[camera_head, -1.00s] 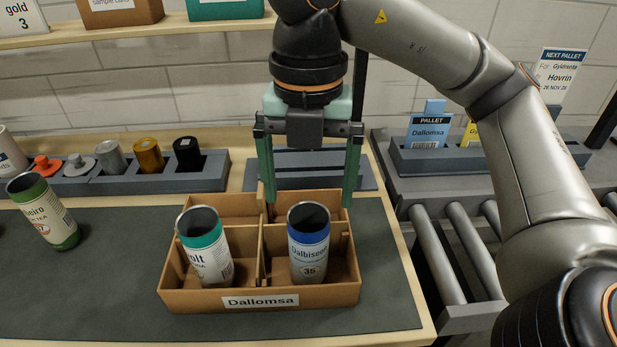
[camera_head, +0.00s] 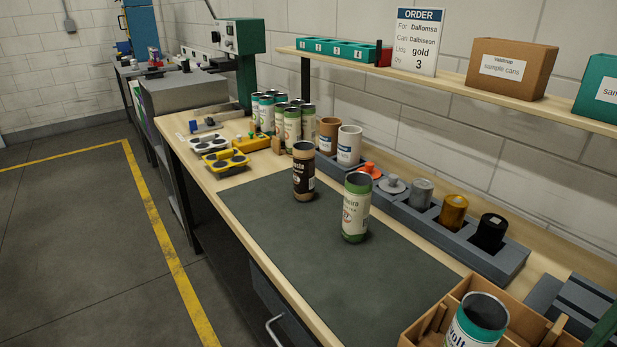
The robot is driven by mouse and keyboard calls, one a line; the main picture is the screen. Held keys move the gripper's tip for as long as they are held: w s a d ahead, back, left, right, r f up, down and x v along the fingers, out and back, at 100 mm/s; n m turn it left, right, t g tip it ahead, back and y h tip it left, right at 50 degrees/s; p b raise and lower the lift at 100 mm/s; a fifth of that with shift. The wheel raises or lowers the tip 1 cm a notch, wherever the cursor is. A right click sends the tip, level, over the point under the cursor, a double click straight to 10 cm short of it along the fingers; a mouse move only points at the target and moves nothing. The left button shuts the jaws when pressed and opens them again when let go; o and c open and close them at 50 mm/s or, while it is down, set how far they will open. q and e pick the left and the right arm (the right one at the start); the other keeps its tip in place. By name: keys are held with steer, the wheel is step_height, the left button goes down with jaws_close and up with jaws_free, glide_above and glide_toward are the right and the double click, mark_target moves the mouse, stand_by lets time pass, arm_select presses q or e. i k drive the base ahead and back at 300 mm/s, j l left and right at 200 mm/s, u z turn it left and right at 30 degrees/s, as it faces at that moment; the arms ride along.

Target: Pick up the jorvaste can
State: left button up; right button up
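A brown can with a dark label (camera_head: 304,172) stands upright on the dark mat, left of its middle. Its visible letters end in "aste"; the start of the name is turned out of sight. A green and cream can (camera_head: 356,207) stands upright to its right and nearer. Only a green sliver of what looks like my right gripper (camera_head: 605,329) shows at the lower right edge, far from the dark-labelled can. Its fingertips are out of view. My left gripper does not show.
A cardboard box (camera_head: 427,320) with a teal-topped can (camera_head: 478,322) is at lower right. A grey rack (camera_head: 456,237) with several coloured pieces runs behind the mat (camera_head: 290,262). Several cans (camera_head: 292,124) stand beyond, near yellow fixtures (camera_head: 225,162). The mat's front is clear.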

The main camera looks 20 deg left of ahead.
mark_target(303, 152)
steer(key=i+j+u, duration=0.25)
steer(key=j+u, duration=0.15)
steer(key=i+j+u, duration=0.65)
steer(key=u, duration=0.15)
